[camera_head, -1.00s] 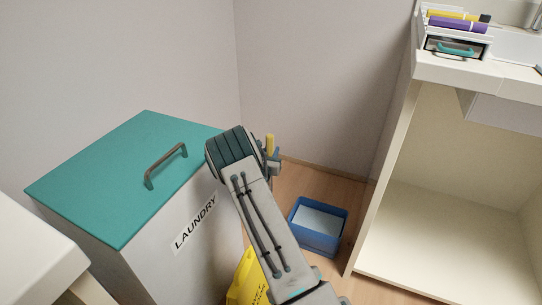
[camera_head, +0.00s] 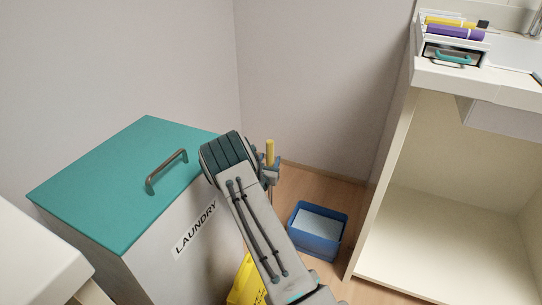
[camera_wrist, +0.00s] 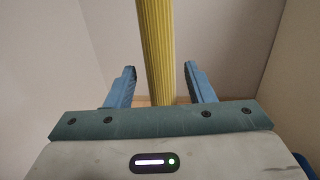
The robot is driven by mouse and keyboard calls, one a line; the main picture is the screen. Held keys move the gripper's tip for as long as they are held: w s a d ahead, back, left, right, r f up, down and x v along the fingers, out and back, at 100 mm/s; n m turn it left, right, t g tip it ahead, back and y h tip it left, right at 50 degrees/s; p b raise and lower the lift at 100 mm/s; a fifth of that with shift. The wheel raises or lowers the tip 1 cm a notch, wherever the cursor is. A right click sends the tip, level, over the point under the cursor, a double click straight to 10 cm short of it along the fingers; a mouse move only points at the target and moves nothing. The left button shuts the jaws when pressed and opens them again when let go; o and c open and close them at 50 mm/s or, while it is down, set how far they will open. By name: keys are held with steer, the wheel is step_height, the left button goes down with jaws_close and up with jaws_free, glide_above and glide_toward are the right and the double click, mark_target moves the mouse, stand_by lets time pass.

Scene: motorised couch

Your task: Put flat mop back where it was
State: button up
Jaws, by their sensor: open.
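The flat mop shows as a yellow ribbed handle (camera_wrist: 156,50) standing upright in the wrist view. Its yellow top also shows in the head view (camera_head: 270,151), just beyond the end of my arm. My gripper (camera_wrist: 160,72) is open, with one blue finger on each side of the handle and a gap on both sides. In the head view my gripper (camera_head: 271,172) is mostly hidden behind my wrist. The mop's lower end and head are hidden by my arm.
A laundry bin with a teal lid (camera_head: 110,185) stands at the left. A blue box (camera_head: 317,232) is on the floor to the right of my arm. A yellow wet-floor-type sign (camera_head: 247,281) is below my arm. A white open cabinet (camera_head: 440,215) stands at the right.

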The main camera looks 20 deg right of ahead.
steer(key=shift+p+v, duration=0.7)
steer(key=shift+v, duration=1.85)
